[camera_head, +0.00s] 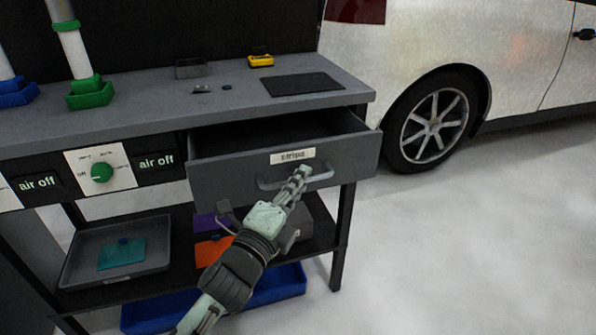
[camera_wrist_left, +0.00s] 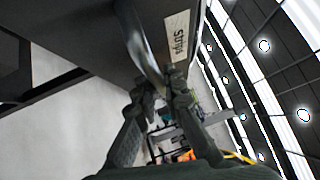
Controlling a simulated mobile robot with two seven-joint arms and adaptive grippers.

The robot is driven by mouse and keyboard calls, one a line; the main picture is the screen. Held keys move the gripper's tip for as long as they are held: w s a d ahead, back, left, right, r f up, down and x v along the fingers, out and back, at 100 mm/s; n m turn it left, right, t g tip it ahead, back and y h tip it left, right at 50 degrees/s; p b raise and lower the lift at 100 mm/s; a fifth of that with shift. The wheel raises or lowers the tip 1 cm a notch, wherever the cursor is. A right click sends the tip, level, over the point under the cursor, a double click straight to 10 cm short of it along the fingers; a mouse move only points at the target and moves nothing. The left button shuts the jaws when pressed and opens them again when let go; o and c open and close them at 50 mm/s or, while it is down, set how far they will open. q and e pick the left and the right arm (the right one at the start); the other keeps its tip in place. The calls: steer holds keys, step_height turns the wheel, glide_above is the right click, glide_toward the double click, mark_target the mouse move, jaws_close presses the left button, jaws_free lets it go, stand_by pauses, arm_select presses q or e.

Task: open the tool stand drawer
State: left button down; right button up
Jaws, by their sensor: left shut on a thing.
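The tool stand drawer (camera_head: 230,172) is a dark grey box under the right part of the worktop, with a white label on its front. It stands pulled out, and part of its inside shows from above. Its bar handle (camera_head: 322,177) runs along the lower front. My left gripper (camera_head: 300,176) is shut on the handle, near its middle. In the left wrist view the fingers (camera_wrist_left: 162,95) close around the handle, beside the label reading "Strips" (camera_wrist_left: 179,38). My right gripper is not in view.
The worktop (camera_head: 140,100) carries a black mat (camera_head: 302,84), a yellow box (camera_head: 260,61) and a small grey tray (camera_head: 190,68). A lower shelf holds a grey tray (camera_head: 150,240). A blue bin (camera_head: 275,287) lies below. A white car (camera_head: 520,60) stands at right; the floor before it is clear.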

arm_select(q)
steer(key=s+d, duration=0.2)
steer(key=s, duration=0.5)
steer(key=shift+d, duration=0.15)
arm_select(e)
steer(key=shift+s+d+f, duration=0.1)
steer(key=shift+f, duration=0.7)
arm_select(q)
steer(key=c, duration=1.6)
jaws_free()
steer(key=shift+s, duration=0.1)
steer(key=v, duration=1.2)
